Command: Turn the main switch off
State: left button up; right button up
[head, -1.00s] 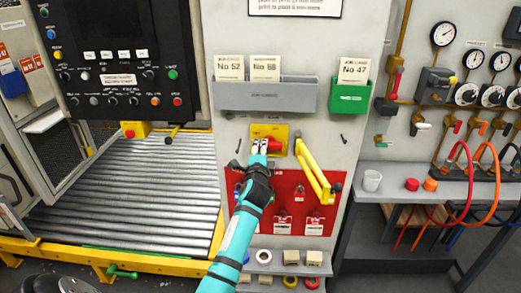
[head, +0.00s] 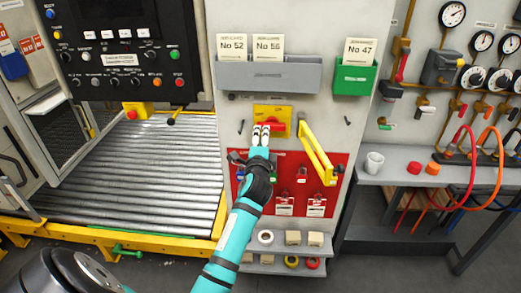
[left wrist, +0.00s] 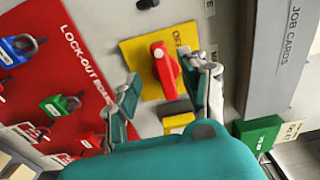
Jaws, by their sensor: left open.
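The main switch is a red handle (head: 276,127) on a yellow plate (head: 286,113), on the grey cabinet front above the lock-out board. My left gripper (head: 261,134) is in front of the plate's left part and hides some of the handle. In the left wrist view, the red handle (left wrist: 163,68) lies ahead of the open fingers of my left gripper (left wrist: 166,90), nearer the right finger. Whether that finger touches it I cannot tell. Part of an "OFF" label shows on the yellow plate (left wrist: 140,58). My right gripper is out of view.
A yellow hinged bar (head: 316,153) juts out just right of the switch. The red lock-out board (head: 322,185) with padlocks lies below. A grey job-card holder (head: 268,75) and a green one (head: 354,80) are above. A roller conveyor (head: 140,180) is at left.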

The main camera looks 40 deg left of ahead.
pick_arm(q)
jog(key=v, duration=0.7)
dwell(0.3)
